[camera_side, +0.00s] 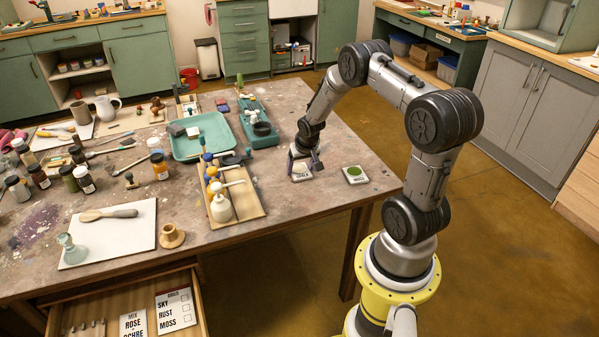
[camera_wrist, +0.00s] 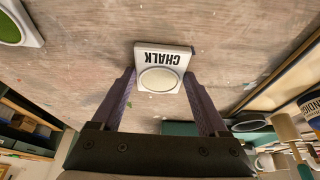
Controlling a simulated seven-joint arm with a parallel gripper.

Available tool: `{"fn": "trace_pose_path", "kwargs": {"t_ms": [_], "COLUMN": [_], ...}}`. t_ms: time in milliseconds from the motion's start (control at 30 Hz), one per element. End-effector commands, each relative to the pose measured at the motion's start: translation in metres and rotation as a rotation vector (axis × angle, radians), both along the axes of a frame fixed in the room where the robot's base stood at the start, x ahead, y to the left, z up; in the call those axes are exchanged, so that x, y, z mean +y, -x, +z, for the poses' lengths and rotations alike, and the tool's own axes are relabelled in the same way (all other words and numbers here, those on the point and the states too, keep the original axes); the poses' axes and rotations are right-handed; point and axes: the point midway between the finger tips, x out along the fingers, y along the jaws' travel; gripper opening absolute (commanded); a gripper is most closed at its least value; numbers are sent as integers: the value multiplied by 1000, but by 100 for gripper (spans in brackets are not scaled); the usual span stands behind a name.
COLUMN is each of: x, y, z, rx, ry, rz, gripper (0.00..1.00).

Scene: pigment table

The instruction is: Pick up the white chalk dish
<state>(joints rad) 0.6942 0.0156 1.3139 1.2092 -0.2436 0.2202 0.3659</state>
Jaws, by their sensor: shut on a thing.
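The white chalk dish (camera_wrist: 160,79) is a square white dish with a round pale well and the word CHALK on its rim. In the wrist view it sits between the tips of my gripper (camera_wrist: 160,88), whose two purple fingers touch its left and right sides. In the side view the chalk dish (camera_side: 301,176) is at the right part of the table, under my gripper (camera_side: 305,162), which points down and is shut on it. It looks to be at or very near the table surface; any gap beneath it cannot be told.
A moss dish (camera_side: 355,174) with green pigment lies to the right of the chalk dish, near the table's right edge. A wooden rack (camera_side: 250,207) with bottles stands to the left. A teal tray (camera_side: 228,140) and a teal box (camera_side: 268,112) lie farther back. Bare table surrounds the dish.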

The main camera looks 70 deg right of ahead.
Motion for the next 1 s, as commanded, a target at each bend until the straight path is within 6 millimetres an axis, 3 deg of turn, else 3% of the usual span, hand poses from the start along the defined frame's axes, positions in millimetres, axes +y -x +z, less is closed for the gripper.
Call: {"fn": "trace_pose_path", "kwargs": {"t_ms": [67, 367, 533, 667, 1000], "x": [0, 0, -1, -1, 38], "y": [0, -1, -1, -1, 44], "z": [0, 3, 15, 35, 98], "rx": [-1, -1, -3, -5, -4], "ry": [1, 1, 3, 4, 3], "rz": [0, 0, -1, -1, 0], "gripper": [16, 16, 16, 16, 16]}}
